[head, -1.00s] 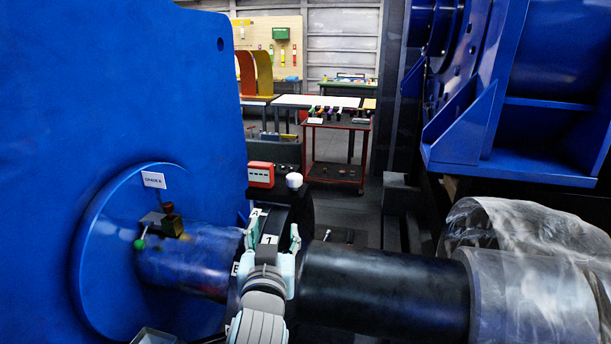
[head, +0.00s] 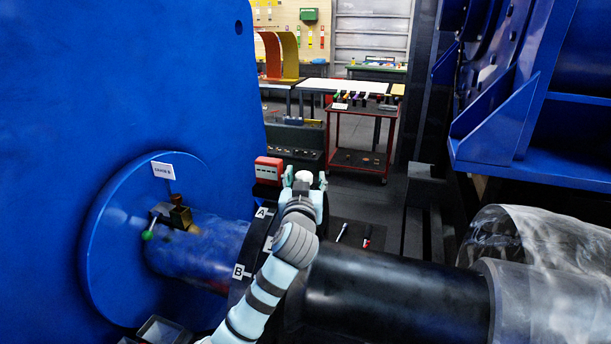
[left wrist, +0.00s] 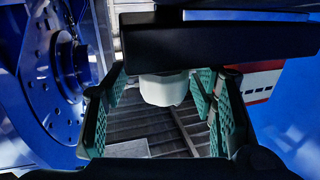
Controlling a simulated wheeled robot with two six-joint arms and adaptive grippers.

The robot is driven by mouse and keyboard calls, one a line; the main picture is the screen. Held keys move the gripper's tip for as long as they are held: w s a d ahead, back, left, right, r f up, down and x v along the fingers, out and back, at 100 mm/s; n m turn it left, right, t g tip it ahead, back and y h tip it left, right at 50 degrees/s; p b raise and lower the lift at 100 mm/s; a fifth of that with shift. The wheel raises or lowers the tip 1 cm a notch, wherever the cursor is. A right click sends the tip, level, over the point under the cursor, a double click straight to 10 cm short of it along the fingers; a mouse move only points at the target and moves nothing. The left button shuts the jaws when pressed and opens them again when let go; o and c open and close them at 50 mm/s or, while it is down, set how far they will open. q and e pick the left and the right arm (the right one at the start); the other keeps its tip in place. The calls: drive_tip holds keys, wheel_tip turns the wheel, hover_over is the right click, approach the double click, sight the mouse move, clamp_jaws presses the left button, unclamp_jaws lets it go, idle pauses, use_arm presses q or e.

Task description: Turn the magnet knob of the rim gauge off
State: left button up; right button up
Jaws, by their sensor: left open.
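A pale white round knob (head: 303,176) stands at the top of the black disc (head: 252,243) on the shaft. In the left wrist view the white knob (left wrist: 164,88) joins a black body (left wrist: 220,41), and I take this to be the rim gauge's magnet knob. My left gripper (head: 305,180) is open, with a finger on each side of the knob. Its green-padded fingers (left wrist: 163,98) show gaps beside the knob in the left wrist view. The gauge's dial and any knob marking are hidden. My right gripper is not in view.
A large blue machine wall (head: 120,90) bounds the left. A red cart (head: 360,128) stands farther back.

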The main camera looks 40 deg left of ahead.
use_arm(q)
drive_tip(key=shift+w+a, duration=0.15)
drive_tip(key=shift+w, duration=0.15)
drive_tip(key=shift+s+r, duration=0.25)
drive_tip(key=shift+s, duration=0.2)
drive_tip(key=shift+c, duration=1.2)
drive_tip(key=shift+w+f, duration=0.1)
drive_tip(key=shift+w, duration=0.05)
drive_tip(key=c, duration=0.9)
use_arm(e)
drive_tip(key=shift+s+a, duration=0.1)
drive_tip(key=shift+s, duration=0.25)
